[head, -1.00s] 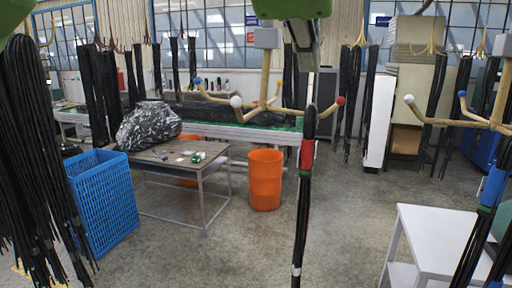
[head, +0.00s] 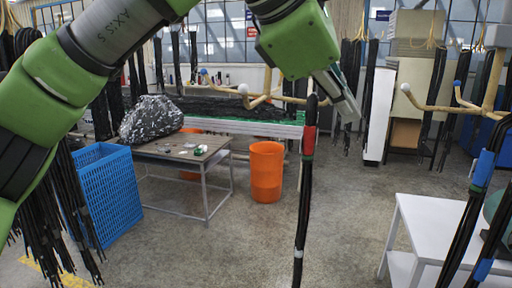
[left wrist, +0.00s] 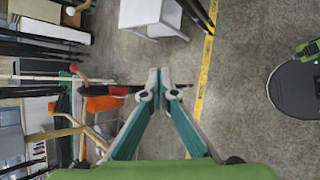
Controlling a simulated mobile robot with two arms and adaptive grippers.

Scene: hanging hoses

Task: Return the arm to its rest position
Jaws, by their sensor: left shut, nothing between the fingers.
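My left arm (head: 60,80) reaches across the upper left of the head view, bent in an arch. Its gripper (head: 350,112) points down and to the right, near the wooden hose rack (head: 258,98). In the left wrist view the two fingers (left wrist: 163,80) meet at their tips with nothing between them. A black hose bundle with a red band (head: 309,140) hangs from the rack, just left of the gripper in the picture. The arm hides part of the hanging hoses at the left. My right gripper is not in view.
Another rack (head: 470,107) with blue-banded hoses (head: 483,168) hangs at the right, above a white table (head: 430,222). A blue crate (head: 108,195), a low table (head: 185,150) with a dark bag, and an orange bin (head: 266,172) stand left to centre. The middle floor is clear.

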